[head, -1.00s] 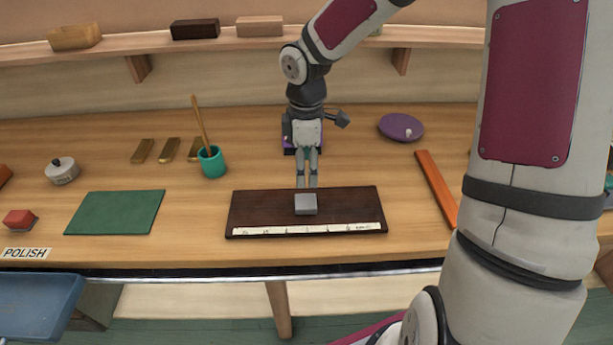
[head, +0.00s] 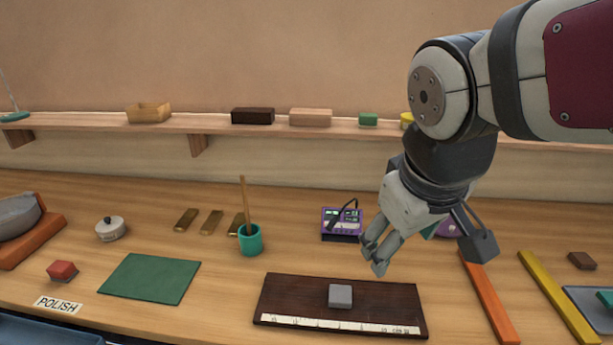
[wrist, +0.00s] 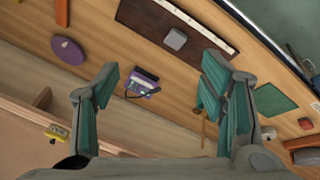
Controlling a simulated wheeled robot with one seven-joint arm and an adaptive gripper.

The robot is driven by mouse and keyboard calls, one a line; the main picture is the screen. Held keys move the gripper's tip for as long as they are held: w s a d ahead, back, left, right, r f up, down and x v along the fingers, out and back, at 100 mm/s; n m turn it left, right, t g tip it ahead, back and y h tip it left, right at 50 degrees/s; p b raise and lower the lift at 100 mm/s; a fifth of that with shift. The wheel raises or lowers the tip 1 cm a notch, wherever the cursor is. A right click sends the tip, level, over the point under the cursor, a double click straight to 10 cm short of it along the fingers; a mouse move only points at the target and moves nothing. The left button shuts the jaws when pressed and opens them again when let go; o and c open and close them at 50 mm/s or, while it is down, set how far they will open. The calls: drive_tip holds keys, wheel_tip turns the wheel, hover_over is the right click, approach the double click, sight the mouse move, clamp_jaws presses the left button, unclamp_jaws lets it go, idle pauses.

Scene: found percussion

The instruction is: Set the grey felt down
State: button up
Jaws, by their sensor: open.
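The grey felt (head: 340,296) is a small grey block lying on the dark wooden board (head: 285,292), just above its white marked strip. It also shows in the wrist view (wrist: 175,39) on the same board. My gripper (head: 375,262) is open and empty, raised above the bench to the upper right of the felt and apart from it. In the wrist view my two teal-padded fingers (wrist: 158,95) are spread wide with nothing between them.
A purple device (head: 342,223) stands behind the board. A teal cup (head: 250,240) with a stick and a green mat (head: 150,278) are to the left. Orange (head: 488,300) and yellow (head: 556,295) bars lie to the right. A shelf (head: 290,128) runs along the back wall.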

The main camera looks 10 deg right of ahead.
drive_tip(key=s+m, duration=0.1)
drive_tip(key=s+r+t+y, duration=0.1)
drive_tip(key=s, duration=0.1)
drive_tip(key=s+a+m, duration=0.1)
drive_tip(key=shift+s+r+m+t+y, duration=0.3)
drive_tip(key=shift+r, duration=0.05)
idle(0.9)
